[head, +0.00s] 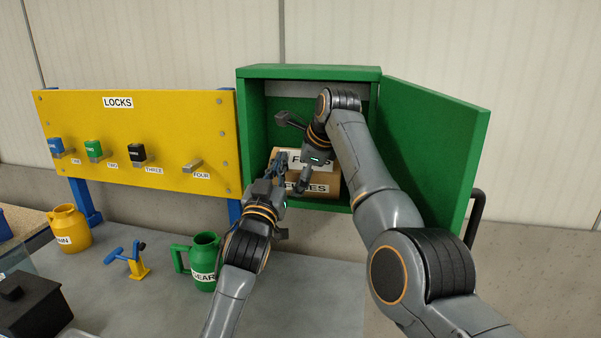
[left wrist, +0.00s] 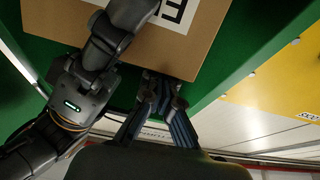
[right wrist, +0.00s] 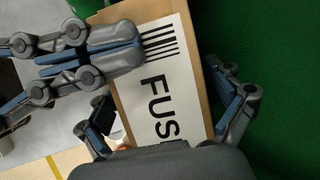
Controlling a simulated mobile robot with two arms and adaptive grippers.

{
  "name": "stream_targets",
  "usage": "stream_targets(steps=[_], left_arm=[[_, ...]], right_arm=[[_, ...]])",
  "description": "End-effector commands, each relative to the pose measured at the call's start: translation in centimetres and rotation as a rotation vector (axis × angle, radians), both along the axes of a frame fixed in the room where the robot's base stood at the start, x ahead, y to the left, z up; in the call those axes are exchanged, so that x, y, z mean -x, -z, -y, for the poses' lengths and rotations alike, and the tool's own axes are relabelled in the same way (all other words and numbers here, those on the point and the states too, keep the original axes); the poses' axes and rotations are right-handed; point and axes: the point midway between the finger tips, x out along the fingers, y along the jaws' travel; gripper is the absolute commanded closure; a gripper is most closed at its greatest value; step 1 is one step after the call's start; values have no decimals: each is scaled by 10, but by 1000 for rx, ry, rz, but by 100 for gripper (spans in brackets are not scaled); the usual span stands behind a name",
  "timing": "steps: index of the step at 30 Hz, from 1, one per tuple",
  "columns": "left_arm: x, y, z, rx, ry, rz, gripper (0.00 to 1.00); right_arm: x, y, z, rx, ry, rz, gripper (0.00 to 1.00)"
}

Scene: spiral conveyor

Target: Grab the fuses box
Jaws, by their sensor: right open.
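The brown fuses box (head: 325,188) with a white label sits in the open green cabinet (head: 310,73), below another box whose label (head: 315,161) is partly hidden. My right gripper (head: 303,186) is inside the cabinet. In the right wrist view its open fingers (right wrist: 165,110) are on either side of the fuses box (right wrist: 165,85), and contact cannot be told. My left gripper (head: 277,163) is at the cabinet's left front. It looks shut and empty in the left wrist view (left wrist: 165,92), close to a box edge (left wrist: 185,55).
The cabinet door (head: 430,145) stands open at the right. A yellow locks panel (head: 150,115) is at the left. A green mug (head: 203,262), a yellow mug (head: 70,228), a blue-yellow part (head: 135,262) and a black box (head: 32,308) stand on the grey table (head: 330,290).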

Motion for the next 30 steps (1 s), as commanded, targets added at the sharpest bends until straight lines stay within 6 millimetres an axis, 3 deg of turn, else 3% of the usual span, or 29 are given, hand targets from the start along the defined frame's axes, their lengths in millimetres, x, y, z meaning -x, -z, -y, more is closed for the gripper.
stream_targets(steps=[1,9,12,20,30], left_arm=[[-2,9,-1,-3,-3,-20,100],[-2,9,-1,-3,-3,-20,100],[-2,9,-1,-3,-3,-20,100],[-2,-5,-1,-3,-3,-15,100],[5,-5,-1,-1,-1,-8,100]], right_arm=[[0,0,0,0,0,0,8],[0,1,0,1,-1,-2,63],[1,1,0,1,-2,-3,78],[1,3,-1,2,-4,-8,78],[2,6,-1,4,-4,-12,78]])
